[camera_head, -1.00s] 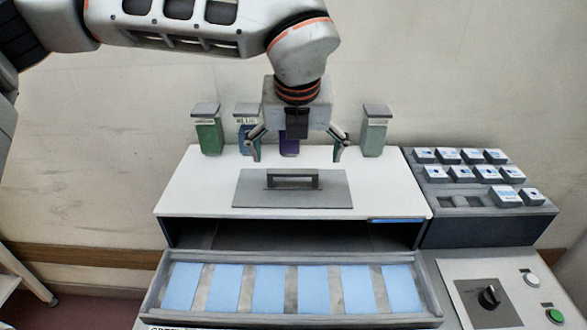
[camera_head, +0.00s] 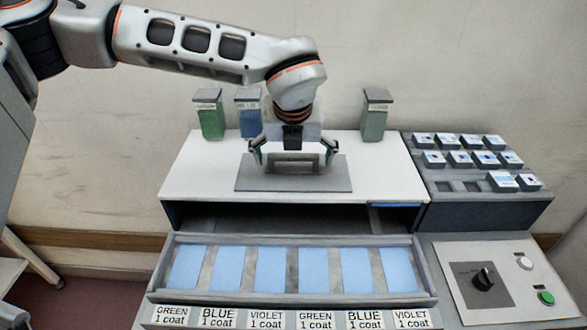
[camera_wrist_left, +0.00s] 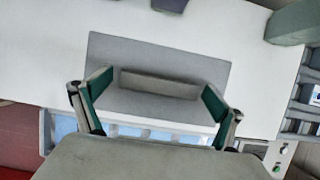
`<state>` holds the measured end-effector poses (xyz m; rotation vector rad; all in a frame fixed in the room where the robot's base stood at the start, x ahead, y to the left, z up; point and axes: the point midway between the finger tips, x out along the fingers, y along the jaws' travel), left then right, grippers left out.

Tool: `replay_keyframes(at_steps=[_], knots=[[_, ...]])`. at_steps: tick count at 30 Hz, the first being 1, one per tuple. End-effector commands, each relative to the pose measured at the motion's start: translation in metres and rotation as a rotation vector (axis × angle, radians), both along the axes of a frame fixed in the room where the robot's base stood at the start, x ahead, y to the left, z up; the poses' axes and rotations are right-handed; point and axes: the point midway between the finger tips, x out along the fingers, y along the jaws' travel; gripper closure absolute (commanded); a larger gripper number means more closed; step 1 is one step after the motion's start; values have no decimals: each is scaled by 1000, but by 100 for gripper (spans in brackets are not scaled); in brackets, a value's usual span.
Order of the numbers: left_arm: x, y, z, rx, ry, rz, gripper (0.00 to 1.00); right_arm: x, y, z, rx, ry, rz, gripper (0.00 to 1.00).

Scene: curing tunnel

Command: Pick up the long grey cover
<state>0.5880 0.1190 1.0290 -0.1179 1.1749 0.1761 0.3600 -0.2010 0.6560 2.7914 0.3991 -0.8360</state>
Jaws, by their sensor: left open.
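The long grey cover (camera_head: 240,181) is a flat grey plate with a raised bar handle, lying on the white top of the tunnel (camera_head: 390,180). My left gripper (camera_head: 292,168) is open and low over the cover, with one finger at each end of the handle. In the left wrist view the cover (camera_wrist_left: 205,65) lies beneath the green-padded fingers (camera_wrist_left: 155,98), and the handle (camera_wrist_left: 160,84) spans most of the gap between them. I cannot tell whether the fingers touch the handle. My right gripper is not in view.
Behind the tunnel stand a left green bottle (camera_head: 211,122), a blue bottle (camera_head: 249,122) and a right green bottle (camera_head: 375,122). In front is an open tray (camera_head: 165,270) with several blue panels. A rack of small blocks (camera_head: 490,208) and a control panel (camera_head: 500,270) are at right.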

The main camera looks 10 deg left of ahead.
Motion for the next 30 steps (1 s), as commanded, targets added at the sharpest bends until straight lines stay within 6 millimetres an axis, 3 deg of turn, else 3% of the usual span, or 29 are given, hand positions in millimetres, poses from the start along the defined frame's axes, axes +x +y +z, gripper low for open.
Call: replay_keyframes(at_steps=[1, 6, 20, 26, 30], knots=[[0, 0, 0, 0, 0, 0, 12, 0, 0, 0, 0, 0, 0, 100], [0, 0, 0, 0, 0, 0, 52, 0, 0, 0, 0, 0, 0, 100], [1, 0, 10, -1, -4, 1, 52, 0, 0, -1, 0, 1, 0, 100], [2, 0, 38, -2, -7, 1, 52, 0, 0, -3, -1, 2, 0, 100], [2, 0, 74, -3, -8, 3, 52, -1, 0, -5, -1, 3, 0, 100]])
